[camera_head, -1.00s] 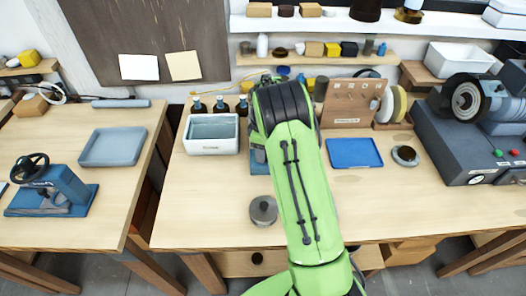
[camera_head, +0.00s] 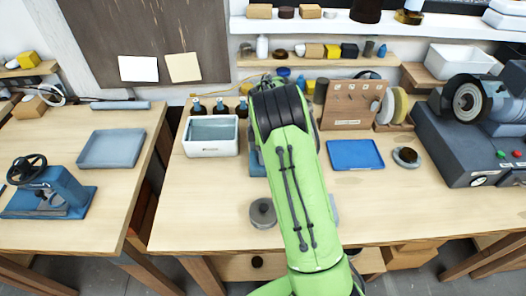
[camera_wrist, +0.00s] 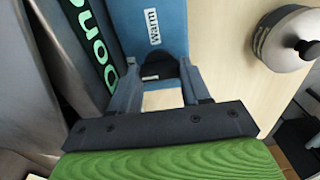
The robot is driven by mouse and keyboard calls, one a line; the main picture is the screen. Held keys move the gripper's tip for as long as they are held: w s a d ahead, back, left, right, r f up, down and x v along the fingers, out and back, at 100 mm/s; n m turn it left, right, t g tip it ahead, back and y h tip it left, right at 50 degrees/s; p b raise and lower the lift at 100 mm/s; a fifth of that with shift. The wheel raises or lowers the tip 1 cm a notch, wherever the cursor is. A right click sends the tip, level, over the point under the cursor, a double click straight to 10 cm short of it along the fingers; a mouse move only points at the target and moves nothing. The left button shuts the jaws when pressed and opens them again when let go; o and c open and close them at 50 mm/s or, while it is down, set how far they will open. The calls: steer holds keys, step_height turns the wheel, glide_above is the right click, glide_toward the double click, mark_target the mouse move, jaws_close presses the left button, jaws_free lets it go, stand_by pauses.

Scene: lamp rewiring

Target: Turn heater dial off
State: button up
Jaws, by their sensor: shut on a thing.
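The blue heater (camera_head: 256,163) stands on the middle workbench and is mostly hidden behind my arm in the head view. In the wrist view, its blue face (camera_wrist: 152,22) carries a white "warm" label (camera_wrist: 153,27). The dark heater dial (camera_wrist: 160,68) sits below that label in the picture. My gripper (camera_wrist: 160,74) is shut on the dial, with a finger at each side of it. The dial's pointer and exact setting are not clear. The gripper is hidden behind my arm in the head view.
A round grey lidded pot (camera_head: 263,212) stands close by, also in the wrist view (camera_wrist: 288,38). A white bin (camera_head: 211,149) is to the left. A blue tray (camera_head: 355,154) and a pegboard stand (camera_head: 349,105) are to the right. The front right benchtop is clear.

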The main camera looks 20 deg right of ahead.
steer(key=o, duration=1.1)
steer(key=shift+c, duration=0.2)
steer(key=shift+r, duration=0.1)
